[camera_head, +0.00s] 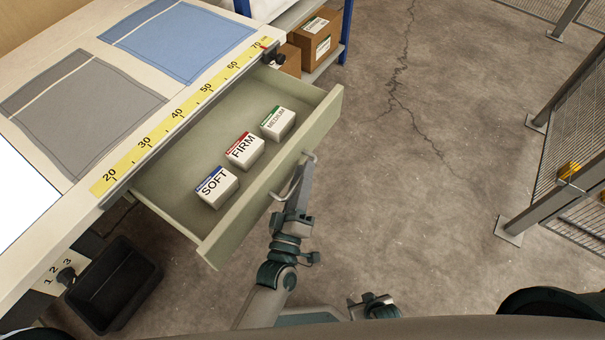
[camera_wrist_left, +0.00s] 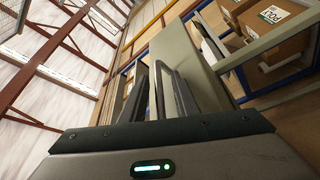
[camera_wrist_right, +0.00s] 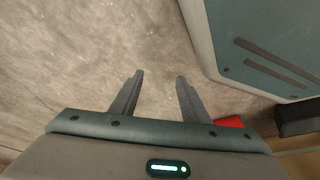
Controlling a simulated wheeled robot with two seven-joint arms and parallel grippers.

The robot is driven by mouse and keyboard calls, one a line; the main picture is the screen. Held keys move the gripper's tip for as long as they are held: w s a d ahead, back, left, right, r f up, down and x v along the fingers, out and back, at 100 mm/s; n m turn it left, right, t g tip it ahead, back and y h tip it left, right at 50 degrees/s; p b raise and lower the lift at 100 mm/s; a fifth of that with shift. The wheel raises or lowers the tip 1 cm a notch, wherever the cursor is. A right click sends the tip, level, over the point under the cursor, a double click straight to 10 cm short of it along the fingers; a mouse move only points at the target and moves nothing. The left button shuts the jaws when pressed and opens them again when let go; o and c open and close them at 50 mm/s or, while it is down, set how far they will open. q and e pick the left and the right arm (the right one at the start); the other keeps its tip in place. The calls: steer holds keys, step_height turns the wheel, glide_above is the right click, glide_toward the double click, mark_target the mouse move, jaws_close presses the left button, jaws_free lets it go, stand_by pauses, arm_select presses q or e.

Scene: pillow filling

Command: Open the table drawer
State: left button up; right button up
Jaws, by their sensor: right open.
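The table drawer (camera_head: 222,238) is pulled well out from under the table top, and its inside shows. Its metal handle (camera_head: 309,155) is on the front panel. The left wrist view shows the handle bar (camera_wrist_left: 159,75) between the fingers, beside the drawer's front panel (camera_wrist_left: 198,75). My right gripper (camera_head: 375,302) is low in the head view, away from the drawer. In the right wrist view its fingers (camera_wrist_right: 159,78) are apart and empty, above the floor.
Three boxes lie in the drawer: SOFT (camera_head: 217,187), FIRM (camera_head: 245,150) and MEDIUM (camera_head: 278,123). A yellow ruler strip (camera_head: 180,115) runs along the table edge. A black bin (camera_head: 115,288) stands below left. Cartons (camera_head: 314,38) sit on a shelf behind. The floor at right is clear up to the fence.

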arm_select(q)
steer(key=shift+s, duration=0.1)
steer(key=shift+s+a+f, duration=0.15)
steer(key=shift+s+a, duration=0.05)
steer(key=shift+s, duration=0.25)
steer(key=b+v, duration=0.2)
steer(key=v, duration=1.4)
steer(key=shift+b, duration=0.4)
arm_select(e)
steer(key=shift+s+d+r+g, duration=0.15)
steer(key=shift+s+d+g, duration=0.65)
steer(key=shift+d+g, duration=0.15)
